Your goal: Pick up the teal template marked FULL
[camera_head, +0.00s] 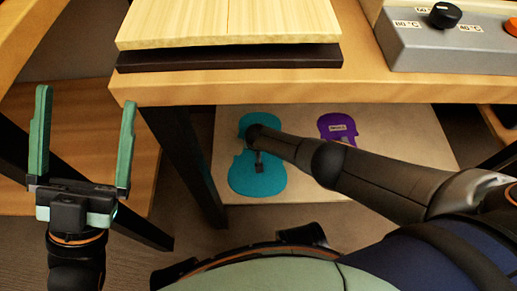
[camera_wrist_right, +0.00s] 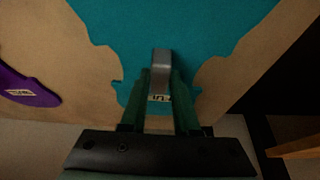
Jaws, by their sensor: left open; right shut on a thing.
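The teal violin-shaped template (camera_head: 258,182) lies on a pale board (camera_head: 395,160) below the bench. In the right wrist view the teal template (camera_wrist_right: 190,25) fills the top middle, with a grey upright handle (camera_wrist_right: 162,60) on it. My right gripper (camera_wrist_right: 162,78) is shut on this handle, one green finger on each side. A white label beneath the handle is partly covered, so its word is not fully readable. In the head view my right arm hides part of the template. My left gripper (camera_head: 86,97) is open and empty, off to the left.
A purple template (camera_head: 338,128) with a white label lies to the right on the same board. Above is the wooden bench (camera_head: 370,90) with pale wood plates (camera_head: 230,22) and a grey control box (camera_head: 455,50). A dark bench leg (camera_head: 185,165) stands left of the board.

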